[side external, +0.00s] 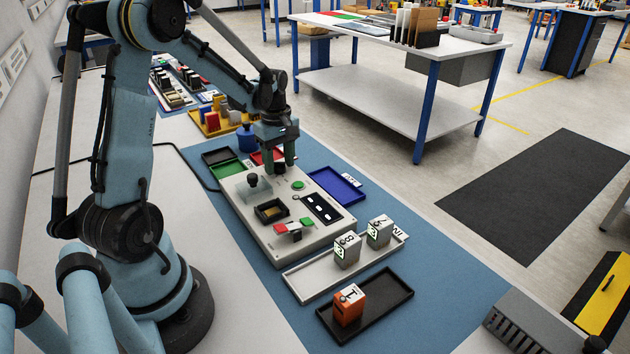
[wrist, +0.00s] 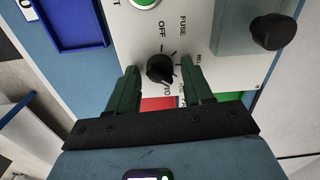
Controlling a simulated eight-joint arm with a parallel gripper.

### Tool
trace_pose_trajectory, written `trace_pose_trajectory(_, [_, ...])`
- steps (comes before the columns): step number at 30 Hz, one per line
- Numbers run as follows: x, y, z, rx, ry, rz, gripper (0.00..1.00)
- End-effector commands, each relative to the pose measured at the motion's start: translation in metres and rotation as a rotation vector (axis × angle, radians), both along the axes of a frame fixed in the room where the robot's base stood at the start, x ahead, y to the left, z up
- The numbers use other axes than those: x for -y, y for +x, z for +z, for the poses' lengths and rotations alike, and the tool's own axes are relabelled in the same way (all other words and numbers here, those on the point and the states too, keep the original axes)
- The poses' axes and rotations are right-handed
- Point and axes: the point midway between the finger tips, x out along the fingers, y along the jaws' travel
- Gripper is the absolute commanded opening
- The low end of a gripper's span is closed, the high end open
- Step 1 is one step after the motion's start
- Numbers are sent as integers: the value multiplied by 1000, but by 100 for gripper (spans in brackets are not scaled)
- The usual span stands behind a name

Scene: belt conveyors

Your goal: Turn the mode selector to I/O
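The mode selector is a round black knob (wrist: 160,69) on the light control panel (side external: 265,231). In the wrist view, printed labels sit around it: OFF, FUSE, I/O at the lower side, and others partly hidden by the right finger. My gripper (wrist: 161,73) is open, with one green finger on each side of the knob and visible gaps between.
A lever with a black ball (wrist: 272,32) stands beside the knob; it also shows in the side view (side external: 253,181). Blue (side external: 337,185), green and red trays lie around the panel's far end. Marked grey blocks (side external: 347,250) and an orange block (side external: 348,306) sit in trays at the front.

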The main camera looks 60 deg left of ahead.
Motion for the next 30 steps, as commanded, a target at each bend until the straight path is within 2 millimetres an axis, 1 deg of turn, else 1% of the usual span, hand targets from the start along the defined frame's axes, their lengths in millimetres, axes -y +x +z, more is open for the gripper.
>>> trace_pose_trajectory(1, [0,0,0,0,0,0,42])
trace_pose_trajectory(6, [0,0,0,0,0,0,16])
trace_pose_trajectory(9, [0,0,0,0,0,0,3])
trace_pose_trajectory(14, [0,0,0,-1,0,-10,3])
trace_pose_trajectory(20, [0,0,0,-1,0,-75,3])
trace_pose_trajectory(30, [0,0,0,-1,0,-326,3])
